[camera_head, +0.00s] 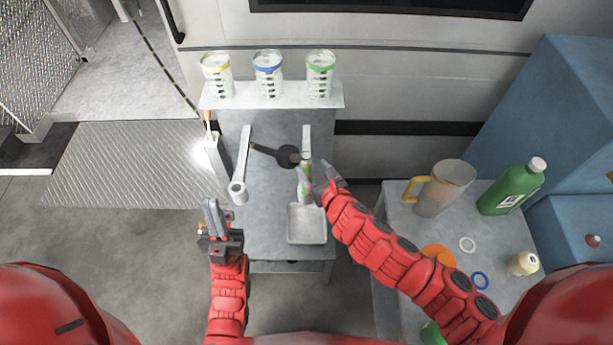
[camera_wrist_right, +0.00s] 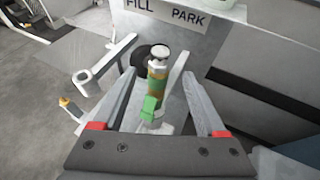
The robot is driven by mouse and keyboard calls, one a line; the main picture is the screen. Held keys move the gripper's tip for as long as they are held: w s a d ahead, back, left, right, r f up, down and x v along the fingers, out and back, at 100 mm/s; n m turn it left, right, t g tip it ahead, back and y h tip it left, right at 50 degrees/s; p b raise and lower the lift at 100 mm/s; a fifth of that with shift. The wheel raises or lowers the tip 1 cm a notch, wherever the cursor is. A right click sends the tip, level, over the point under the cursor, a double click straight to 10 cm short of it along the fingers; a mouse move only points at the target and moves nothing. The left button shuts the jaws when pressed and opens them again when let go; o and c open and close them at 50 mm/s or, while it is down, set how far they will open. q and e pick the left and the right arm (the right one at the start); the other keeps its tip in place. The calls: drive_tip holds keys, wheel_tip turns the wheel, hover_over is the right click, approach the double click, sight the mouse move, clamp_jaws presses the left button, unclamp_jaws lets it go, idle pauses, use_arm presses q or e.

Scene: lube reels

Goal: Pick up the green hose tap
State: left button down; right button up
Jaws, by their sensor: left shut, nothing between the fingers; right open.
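The green hose tap (camera_head: 305,186) is a slim upright piece with green and brownish bands, at the right side of the grey stand. In the right wrist view the tap (camera_wrist_right: 155,88) stands between the two spread fingers, with a bright green block low on its front and a pale cap on top. My right gripper (camera_wrist_right: 158,76) is open around it, and a gap shows on each side. In the head view my right gripper (camera_head: 322,178) partly covers the tap from the right. My left gripper (camera_head: 212,214) is shut and empty, left of the stand.
Three jars with yellow (camera_head: 216,76), blue (camera_head: 268,74) and green (camera_head: 320,74) lids stand on a shelf behind. A black round part (camera_head: 287,156) sits beside the tap. A tray (camera_head: 307,224) is in front. A side table (camera_head: 400,218) holds a jug (camera_head: 447,190) and green bottle (camera_head: 513,190).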

sight(308, 163)
drive_tip(key=shift+w+a, duration=0.25)
drive_tip(key=shift+w, duration=0.1)
drive_tip(key=p+x, duration=0.2)
drive_tip(key=x, duration=0.2)
drive_tip(key=shift+w+f, duration=0.2)
drive_tip(key=shift+f, duration=0.15)
clamp_jaws()
drive_tip(key=shift+a+r, duration=0.1)
idle(0.9)
